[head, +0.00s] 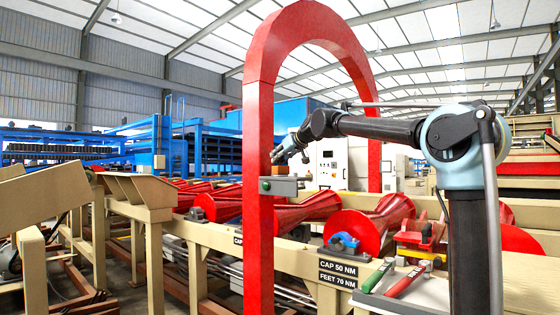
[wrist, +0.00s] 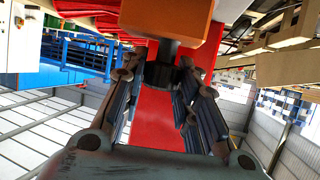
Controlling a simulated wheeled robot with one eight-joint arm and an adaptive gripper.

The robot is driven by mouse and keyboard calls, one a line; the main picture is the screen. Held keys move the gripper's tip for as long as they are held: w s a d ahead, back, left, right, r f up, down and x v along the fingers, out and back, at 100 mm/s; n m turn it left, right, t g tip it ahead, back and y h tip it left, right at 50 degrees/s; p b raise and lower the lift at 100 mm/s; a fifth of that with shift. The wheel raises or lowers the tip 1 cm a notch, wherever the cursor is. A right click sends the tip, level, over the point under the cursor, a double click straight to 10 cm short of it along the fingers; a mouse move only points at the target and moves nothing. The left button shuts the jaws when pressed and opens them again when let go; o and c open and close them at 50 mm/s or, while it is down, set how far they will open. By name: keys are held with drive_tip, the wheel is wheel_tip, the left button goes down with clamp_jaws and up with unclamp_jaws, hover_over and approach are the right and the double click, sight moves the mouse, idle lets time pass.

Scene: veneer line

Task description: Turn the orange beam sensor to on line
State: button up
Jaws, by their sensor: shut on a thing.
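The orange beam sensor (wrist: 170,18) is a block at the top of the wrist view, with a dark round stem (wrist: 165,50) below it. My gripper (wrist: 160,72) has its fingers on both sides of this stem and is shut on it. In the head view my gripper (head: 281,154) is at the red arch (head: 258,160), just above a grey-green box (head: 280,186) fixed to its post.
Red rollers (head: 300,208) lie along a beige conveyor frame (head: 215,235) behind and beside the arch. Red and green handled tools (head: 390,280) lie at the lower right, beside a sign (head: 338,273). Blue machinery (head: 205,135) stands behind on the left.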

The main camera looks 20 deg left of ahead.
drive_tip(key=shift+w+d+r+n+g+y, duration=0.1)
drive_tip(key=shift+w+r+n+g+y, duration=0.05)
drive_tip(key=shift+n+g+y, duration=0.4)
drive_tip(key=o, duration=1.1)
drive_tip(key=v, duration=1.2)
